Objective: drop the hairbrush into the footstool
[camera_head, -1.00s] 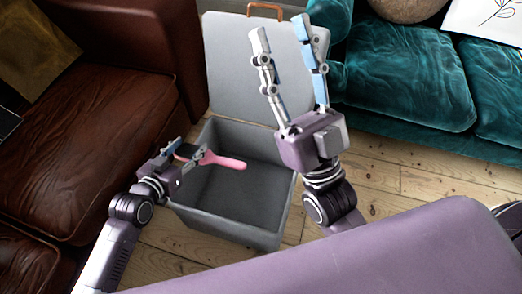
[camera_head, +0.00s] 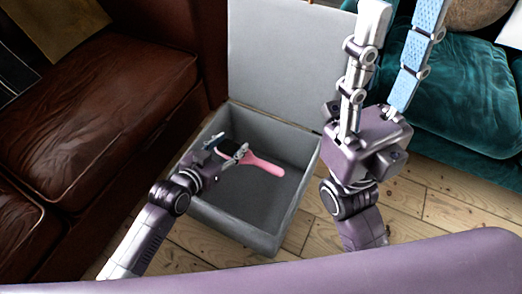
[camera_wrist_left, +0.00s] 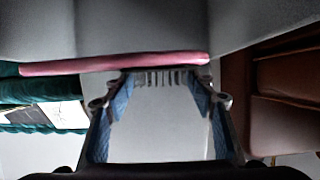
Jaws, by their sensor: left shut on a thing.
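The footstool (camera_head: 240,236) is a grey storage box with its lid raised at the back and its inside open. My left gripper (camera_head: 232,146) is over the box opening, toward its left side, shut on the hairbrush. The hairbrush has a pink handle (camera_head: 263,167) pointing right and a dark head partly hidden by the fingers. In the left wrist view the pink handle (camera_wrist_left: 120,64) lies across the fingertips, with the grey box wall beyond. My right gripper (camera_head: 394,62) is raised with its fingers spread wide, empty, to the right of the box.
A brown leather sofa (camera_head: 90,110) stands close on the left. A teal velvet sofa (camera_head: 460,110) stands at the back right. Bare floorboards (camera_head: 430,215) show right of the box. The raised lid (camera_head: 275,60) stands behind the opening.

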